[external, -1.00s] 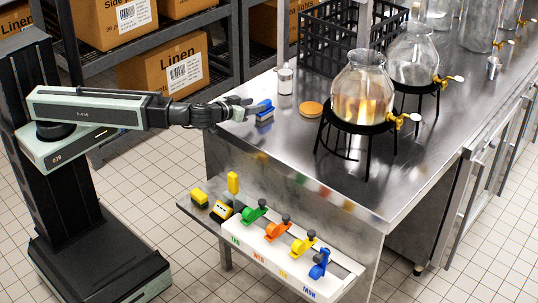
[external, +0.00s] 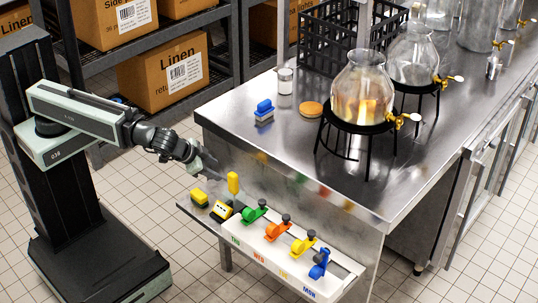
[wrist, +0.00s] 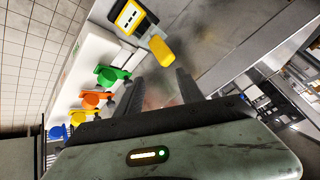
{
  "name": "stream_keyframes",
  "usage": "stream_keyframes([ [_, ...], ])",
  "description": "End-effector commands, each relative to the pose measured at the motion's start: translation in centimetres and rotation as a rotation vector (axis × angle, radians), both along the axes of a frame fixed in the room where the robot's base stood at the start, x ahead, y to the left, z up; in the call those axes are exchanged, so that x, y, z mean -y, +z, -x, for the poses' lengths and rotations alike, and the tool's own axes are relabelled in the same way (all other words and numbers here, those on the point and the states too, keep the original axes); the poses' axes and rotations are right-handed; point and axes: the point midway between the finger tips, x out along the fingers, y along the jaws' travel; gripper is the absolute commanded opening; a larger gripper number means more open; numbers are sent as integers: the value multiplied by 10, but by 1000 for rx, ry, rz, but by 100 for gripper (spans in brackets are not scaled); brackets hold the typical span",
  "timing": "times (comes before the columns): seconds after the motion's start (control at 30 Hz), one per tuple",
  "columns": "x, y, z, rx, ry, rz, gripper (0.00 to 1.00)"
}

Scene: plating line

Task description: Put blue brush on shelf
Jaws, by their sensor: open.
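The blue brush (external: 264,112) has a blue top and a pale lower part. It rests on the steel worktop (external: 225,118) near its left edge, clear of my gripper. My gripper (external: 212,168) is to the left of and below the brush, off the worktop's side and above the low ledge (external: 190,209). In the wrist view its two dark fingers (wrist: 156,80) are spread apart with nothing between them. The blue brush is not seen there. A dark rack shelf (external: 105,40) holding cardboard boxes stands behind. Which surface the task calls the shelf, I cannot tell.
A yellow upright piece (external: 233,183), also in the wrist view (wrist: 161,51), stands close to my gripper. Another yellow item (external: 199,197), a yellow-black device (external: 221,211) and a white strip with coloured levers (external: 285,252) are nearby. An orange disc (external: 311,109) and flask (external: 362,90) are on the worktop.

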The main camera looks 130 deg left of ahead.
Motion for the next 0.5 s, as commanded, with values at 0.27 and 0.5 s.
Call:
stream_keyframes([
  [0.27, 246, -55, 1, -366, -734, 513, 45],
  [0.5, 292, -57, 10, -416, -906, 608, 49],
])
